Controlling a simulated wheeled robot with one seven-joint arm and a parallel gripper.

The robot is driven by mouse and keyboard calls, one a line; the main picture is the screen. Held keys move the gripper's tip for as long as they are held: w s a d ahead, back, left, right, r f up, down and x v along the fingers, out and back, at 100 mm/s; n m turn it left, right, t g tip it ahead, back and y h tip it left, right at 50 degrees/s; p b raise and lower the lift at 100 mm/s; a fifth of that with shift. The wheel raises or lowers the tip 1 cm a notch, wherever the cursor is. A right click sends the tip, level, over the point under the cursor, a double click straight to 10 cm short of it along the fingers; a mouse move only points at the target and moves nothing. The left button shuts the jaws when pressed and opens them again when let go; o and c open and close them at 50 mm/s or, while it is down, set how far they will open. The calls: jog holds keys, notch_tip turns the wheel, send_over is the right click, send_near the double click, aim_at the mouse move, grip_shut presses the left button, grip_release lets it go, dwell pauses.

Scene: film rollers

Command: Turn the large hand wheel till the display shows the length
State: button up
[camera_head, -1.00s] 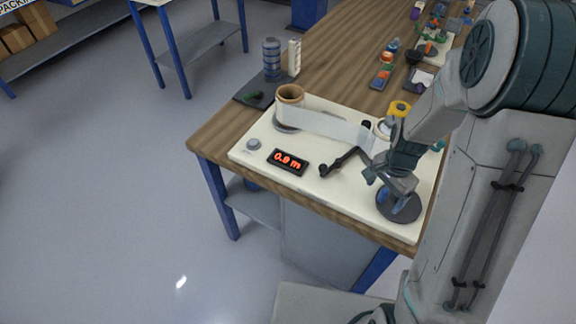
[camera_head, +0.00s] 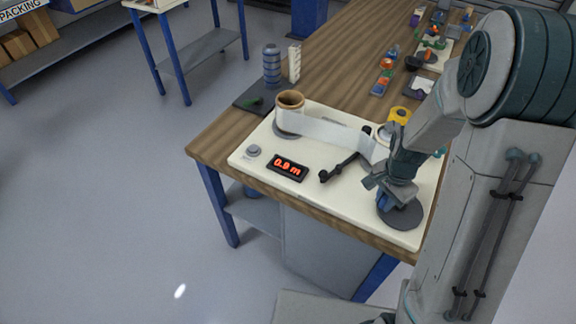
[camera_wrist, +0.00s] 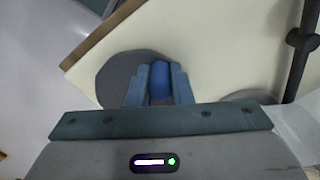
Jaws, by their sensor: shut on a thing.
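The large hand wheel (camera_head: 404,216) is a dark grey disc at the front right of the cream board (camera_head: 330,194). My gripper (camera_head: 384,199) is over its left part, tilted down. In the wrist view the wheel (camera_wrist: 113,72) lies below my gripper (camera_wrist: 159,74), whose two fingers are shut on the blue handle (camera_wrist: 159,82) near the wheel's edge. The display (camera_head: 287,167) is a black box with red digits reading 0.9 m. A film strip (camera_head: 322,131) runs from the brown-cored roll (camera_head: 290,101) to the right, where my arm hides its far end.
A black crank-like bar (camera_head: 344,167) lies beside the display, close to my gripper. A grey knob (camera_head: 253,151) sits at the board's left corner. A yellow roll (camera_head: 400,114) stands behind my wrist. Small parts crowd the back of the wooden table (camera_head: 334,57).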

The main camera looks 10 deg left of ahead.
jog(key=shift+s+d, duration=0.25)
jog(key=shift+s, duration=0.3)
jog(key=shift+s+d, duration=0.2)
jog(key=shift+s, duration=0.3)
jog(key=o, duration=1.6)
jog(key=shift+a, duration=0.1)
jog(key=shift+r, duration=0.1)
notch_tip(320, 180, up, 7)
jog(key=p, duration=0.5)
